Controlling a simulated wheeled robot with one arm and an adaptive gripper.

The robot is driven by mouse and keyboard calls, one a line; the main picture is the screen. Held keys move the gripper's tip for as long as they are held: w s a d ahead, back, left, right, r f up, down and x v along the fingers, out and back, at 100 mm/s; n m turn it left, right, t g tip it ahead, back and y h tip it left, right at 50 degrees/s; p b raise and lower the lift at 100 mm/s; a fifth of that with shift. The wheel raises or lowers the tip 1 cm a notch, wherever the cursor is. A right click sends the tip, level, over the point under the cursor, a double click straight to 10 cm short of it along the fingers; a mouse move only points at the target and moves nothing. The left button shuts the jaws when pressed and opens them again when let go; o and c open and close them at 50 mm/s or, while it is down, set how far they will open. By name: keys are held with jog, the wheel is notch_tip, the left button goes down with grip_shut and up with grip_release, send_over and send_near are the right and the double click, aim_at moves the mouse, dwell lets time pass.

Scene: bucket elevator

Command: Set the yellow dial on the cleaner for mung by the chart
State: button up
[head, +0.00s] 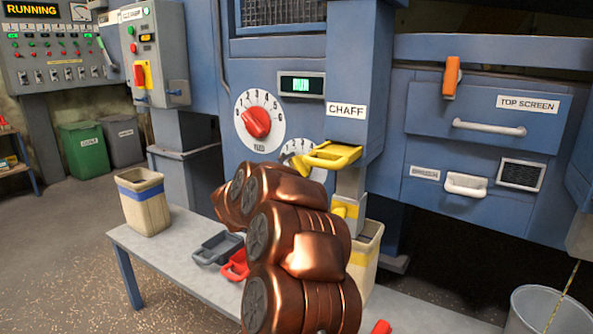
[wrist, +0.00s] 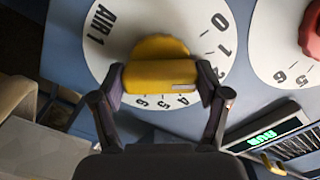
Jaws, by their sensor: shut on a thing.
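The yellow dial (wrist: 158,72) shows in the wrist view, on a round white face (wrist: 97,40) marked "AIR 1" with numerals round its rim. My gripper (wrist: 160,84) is shut on the dial's raised bar, one finger on each side. A pale mark shows on the bar; I cannot tell which numeral the dial points to. The cleaner (head: 232,80) is the blue machine. I cannot make out a chart.
A red FEED dial (head: 257,122) sits above left of the yellow one, with a lit green display (head: 301,85) near it. The CHAFF spout (head: 346,110) with a yellow handle (head: 332,155) is close on the right. A bench (head: 180,262) holds a bin (head: 143,205) and scoops.

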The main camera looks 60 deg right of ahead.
jog(key=shift+m, duration=1.3)
jog(key=o, duration=1.2)
jog(key=shift+c, duration=0.2)
jog(key=a, duration=1.2)
jog(key=shift+s, duration=0.2)
